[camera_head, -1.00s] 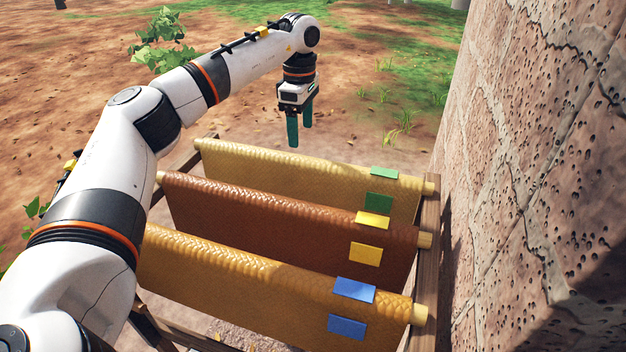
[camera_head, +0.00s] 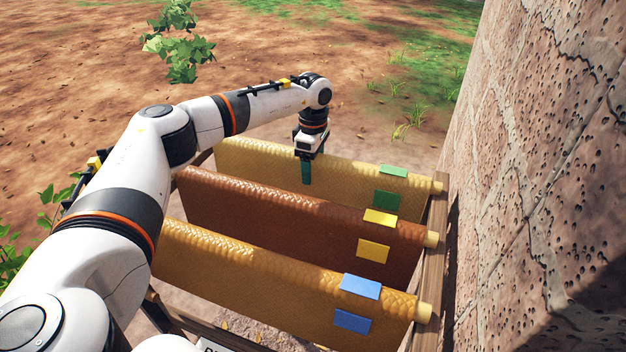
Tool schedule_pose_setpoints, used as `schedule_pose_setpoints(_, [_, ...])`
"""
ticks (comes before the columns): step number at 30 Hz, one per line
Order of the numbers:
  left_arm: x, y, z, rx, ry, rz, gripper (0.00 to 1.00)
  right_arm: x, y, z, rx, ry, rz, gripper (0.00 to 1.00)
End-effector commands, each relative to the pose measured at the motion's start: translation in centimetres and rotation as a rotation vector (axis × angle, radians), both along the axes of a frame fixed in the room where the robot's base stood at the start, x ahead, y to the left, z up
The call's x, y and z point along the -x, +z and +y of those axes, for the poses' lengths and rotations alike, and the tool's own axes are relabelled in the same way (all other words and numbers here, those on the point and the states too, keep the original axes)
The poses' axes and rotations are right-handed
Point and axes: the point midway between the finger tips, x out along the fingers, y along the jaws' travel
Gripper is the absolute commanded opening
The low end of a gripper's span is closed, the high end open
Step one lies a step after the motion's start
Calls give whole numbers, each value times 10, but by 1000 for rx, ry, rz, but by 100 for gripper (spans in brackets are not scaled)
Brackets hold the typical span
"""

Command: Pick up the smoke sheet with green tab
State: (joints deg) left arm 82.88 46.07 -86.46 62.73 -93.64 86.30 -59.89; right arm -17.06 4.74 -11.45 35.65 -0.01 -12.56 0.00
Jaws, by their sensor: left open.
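The smoke sheet with green tab (camera_head: 345,186) is yellowish and hangs over the farthest pole of the wooden rack. Its green tab (camera_head: 387,200) shows near the right end, with another green piece on top of the fold. My left gripper (camera_head: 307,172) points down at the top of this sheet, left of the green tab. One teal finger shows in front of the sheet; the other is hidden. The gripper is open, and I cannot tell whether it touches the sheet. My right gripper is not in view.
A reddish-brown sheet (camera_head: 290,219) with yellow tabs hangs on the middle pole. A golden sheet (camera_head: 260,283) with blue tabs hangs on the nearest pole. The rack's wooden side rail (camera_head: 433,245) runs close to a rough stone wall (camera_head: 540,180). Bare ground lies beyond the rack.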

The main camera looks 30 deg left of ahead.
Motion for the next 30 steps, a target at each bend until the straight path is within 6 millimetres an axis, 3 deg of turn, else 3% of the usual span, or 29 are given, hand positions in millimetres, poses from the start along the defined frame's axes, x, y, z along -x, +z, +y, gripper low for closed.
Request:
schedule_pose_setpoints(7, [0, -2, 0, 0, 0, 0, 74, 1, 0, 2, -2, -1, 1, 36])
schedule_pose_setpoints(21, [0, -2, 0, 0, 1, 0, 0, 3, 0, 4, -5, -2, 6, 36])
schedule_pose_setpoints(30, [-1, 0, 0, 0, 1, -3, 0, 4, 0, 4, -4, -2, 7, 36])
